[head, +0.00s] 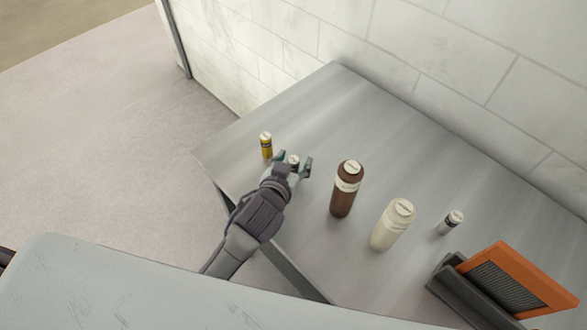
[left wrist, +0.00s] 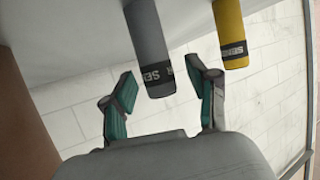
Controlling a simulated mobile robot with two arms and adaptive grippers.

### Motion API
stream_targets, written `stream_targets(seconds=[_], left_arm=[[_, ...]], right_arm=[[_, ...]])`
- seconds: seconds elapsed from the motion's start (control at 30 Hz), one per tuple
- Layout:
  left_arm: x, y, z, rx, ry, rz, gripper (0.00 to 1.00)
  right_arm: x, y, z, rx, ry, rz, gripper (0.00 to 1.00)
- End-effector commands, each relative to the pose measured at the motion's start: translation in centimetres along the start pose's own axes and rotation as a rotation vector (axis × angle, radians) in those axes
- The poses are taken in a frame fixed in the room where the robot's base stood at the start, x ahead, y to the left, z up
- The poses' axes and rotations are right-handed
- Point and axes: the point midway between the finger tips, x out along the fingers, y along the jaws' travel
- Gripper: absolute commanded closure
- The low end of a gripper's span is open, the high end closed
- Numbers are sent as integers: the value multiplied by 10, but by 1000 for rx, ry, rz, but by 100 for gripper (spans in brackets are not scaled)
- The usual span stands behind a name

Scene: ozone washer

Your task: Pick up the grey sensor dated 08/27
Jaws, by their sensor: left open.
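A grey sensor (left wrist: 150,35) with a dark label reading "SE…" shows in the left wrist view, between and just beyond the fingertips. In the head view only its pale top (head: 293,159) shows between the fingers; the rest is hidden. My left gripper (head: 293,163) is open around or just short of it, with no grip on it; its two fingers also show in the left wrist view (left wrist: 164,88). A second small grey sensor (head: 451,222) with a white top stands at the right of the table. No date is readable on either. My right gripper is not in view.
A yellow sensor (head: 266,147) stands close left of my left gripper. A brown bottle (head: 347,190) and a cream bottle (head: 392,226) stand to its right. An orange-framed device (head: 538,275) is at the right. The metal table (head: 335,105) is clear towards the wall.

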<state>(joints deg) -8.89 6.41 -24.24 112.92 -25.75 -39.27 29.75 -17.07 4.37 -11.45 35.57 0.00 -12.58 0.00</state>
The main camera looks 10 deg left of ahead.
Motion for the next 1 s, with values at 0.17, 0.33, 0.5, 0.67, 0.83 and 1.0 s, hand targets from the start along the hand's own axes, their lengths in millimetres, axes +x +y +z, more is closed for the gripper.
stream_targets(seconds=[0.17,0.33,0.5,0.67,0.83,1.0], left_arm=[[0,0,0,0,0,0,61],[0,0,0,0,0,0,89],[0,0,0,0,0,0,100],[-1,0,-1,0,0,-1,100],[-7,0,-19,-1,6,-1,100],[-21,0,-51,-2,7,0,100]], right_arm=[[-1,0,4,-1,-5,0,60],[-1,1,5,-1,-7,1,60],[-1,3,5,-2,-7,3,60],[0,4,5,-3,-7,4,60],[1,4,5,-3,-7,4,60],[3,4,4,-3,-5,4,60]])
